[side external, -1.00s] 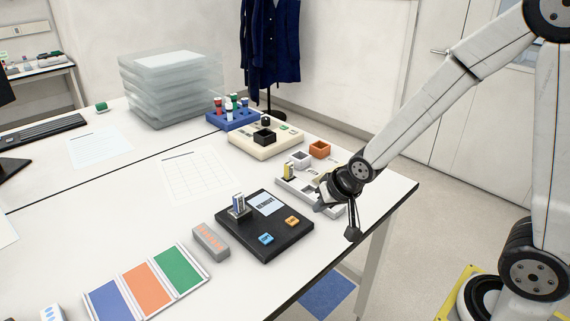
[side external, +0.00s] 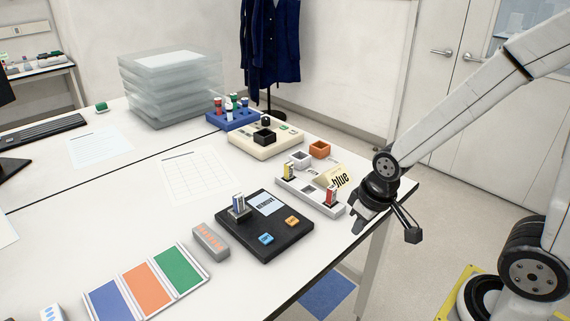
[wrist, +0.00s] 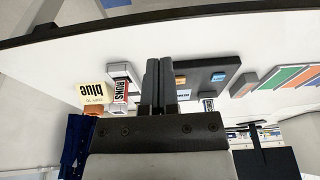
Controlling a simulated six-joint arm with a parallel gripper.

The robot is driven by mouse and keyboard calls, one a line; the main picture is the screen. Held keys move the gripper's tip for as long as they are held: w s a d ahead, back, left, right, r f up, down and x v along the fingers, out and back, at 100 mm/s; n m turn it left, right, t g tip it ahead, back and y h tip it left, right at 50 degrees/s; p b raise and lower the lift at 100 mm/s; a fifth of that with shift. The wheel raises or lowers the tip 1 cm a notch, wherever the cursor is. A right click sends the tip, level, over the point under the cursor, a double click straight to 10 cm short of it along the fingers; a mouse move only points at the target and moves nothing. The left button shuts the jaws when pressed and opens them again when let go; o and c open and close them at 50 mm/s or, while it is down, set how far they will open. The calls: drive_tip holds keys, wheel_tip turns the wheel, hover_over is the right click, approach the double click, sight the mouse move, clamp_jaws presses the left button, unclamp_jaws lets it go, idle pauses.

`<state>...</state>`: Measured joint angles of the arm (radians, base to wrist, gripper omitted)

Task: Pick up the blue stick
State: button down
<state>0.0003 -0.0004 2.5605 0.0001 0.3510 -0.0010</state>
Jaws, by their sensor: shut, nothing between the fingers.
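A red stick (side external: 331,194) and a yellow stick (side external: 288,172) stand in the grey rack (side external: 296,192). A cream card reading "blue" (side external: 338,178) stands behind the rack. My gripper (side external: 361,222) is shut and empty, to the right of the rack by the table edge. Its closed fingers show in the wrist view (wrist: 158,62).
A grey block (side external: 210,240) and a panel of blue, orange and green areas (side external: 148,283) lie left of the device. Orange (side external: 320,149) and white (side external: 300,159) boxes stand behind the rack. A cream device (side external: 255,146) and blue tube rack (side external: 232,119) are further back.

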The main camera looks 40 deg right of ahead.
drive_tip(key=shift+c, duration=2.2)
unclamp_jaws()
drive_tip(key=shift+w, duration=0.1)
drive_tip(key=w+m+g+y, duration=0.1)
drive_tip(key=w+m, duration=0.2)
drive_tip(key=w, duration=0.1)
drive_tip(key=w+a+m+g+y, duration=0.1)
drive_tip(key=w+m+y, duration=0.1)
drive_tip(key=w, duration=0.3)
drive_tip(key=w+a+m+y, duration=0.1)
drive_tip(key=w+m, duration=0.3)
drive_tip(key=m, duration=0.1)
drive_tip(key=shift+w+a+f+g, duration=0.1)
drive_tip(key=shift+w+f+g, duration=0.1)
drive_tip(key=shift+g, duration=0.2)
drive_tip(key=w+m+y, duration=0.2)
drive_tip(key=w, duration=0.2)
drive_tip(key=w+a+m+y, duration=0.1)
drive_tip(key=w+m+y, duration=0.2)
drive_tip(key=w, duration=0.1)
drive_tip(key=w+r+m+y, duration=0.1)
drive_tip(key=w+m+y, duration=0.1)
drive_tip(key=w, duration=0.2)
drive_tip(key=shift+w+a, duration=0.25)
drive_tip(key=shift+w, duration=0.1)
drive_tip(key=shift+w+r+m+y, duration=0.15)
drive_tip(key=shift+w+m+y, duration=0.4)
drive_tip(key=shift+y, duration=0.15)
